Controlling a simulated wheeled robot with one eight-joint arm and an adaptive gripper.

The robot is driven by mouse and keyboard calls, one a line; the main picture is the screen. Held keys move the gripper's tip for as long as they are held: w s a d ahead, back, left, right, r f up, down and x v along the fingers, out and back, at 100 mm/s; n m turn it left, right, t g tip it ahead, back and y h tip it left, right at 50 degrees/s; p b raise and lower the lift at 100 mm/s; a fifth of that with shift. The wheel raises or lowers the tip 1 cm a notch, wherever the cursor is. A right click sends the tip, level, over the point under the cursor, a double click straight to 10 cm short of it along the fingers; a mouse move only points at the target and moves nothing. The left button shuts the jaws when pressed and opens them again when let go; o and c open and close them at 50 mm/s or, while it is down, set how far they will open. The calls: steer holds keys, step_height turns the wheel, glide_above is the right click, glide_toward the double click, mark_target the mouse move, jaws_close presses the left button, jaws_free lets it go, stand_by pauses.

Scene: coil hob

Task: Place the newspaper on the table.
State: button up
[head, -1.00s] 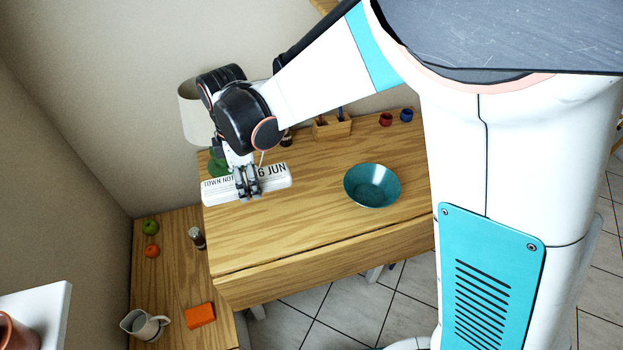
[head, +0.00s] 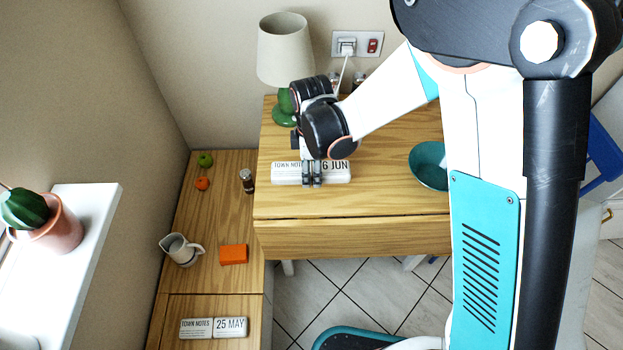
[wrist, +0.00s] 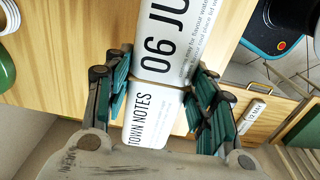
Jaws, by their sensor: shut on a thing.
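The newspaper (head: 335,172) is a white folded bundle printed "TOWN NOTES" and "06 JUN". It lies level over the left part of the wooden table (head: 385,195) in the head view. My gripper (head: 312,184) is shut across the newspaper's middle. In the wrist view the newspaper (wrist: 153,118) lies between the two fingers of my gripper (wrist: 162,80), with wood behind it. I cannot tell whether its underside touches the tabletop. A second newspaper (head: 197,328), marked "25 MAY", lies on the lower wooden surface at front left.
A lamp (head: 285,50) with a green base stands behind the newspaper. A teal bowl (head: 428,168) stands to the right on the table. The lower surface holds a jug (head: 180,250), an orange block (head: 233,254), a shaker (head: 247,181) and fruit (head: 204,160). The table's front middle is clear.

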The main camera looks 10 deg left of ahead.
mark_target(311, 178)
steer(key=shift+f+b, duration=0.7)
steer(key=shift+f, duration=1.35)
steer(key=shift+f, duration=0.1)
steer(key=o, duration=1.1)
step_height(311, 178, up, 12)
steer(key=p, duration=0.5)
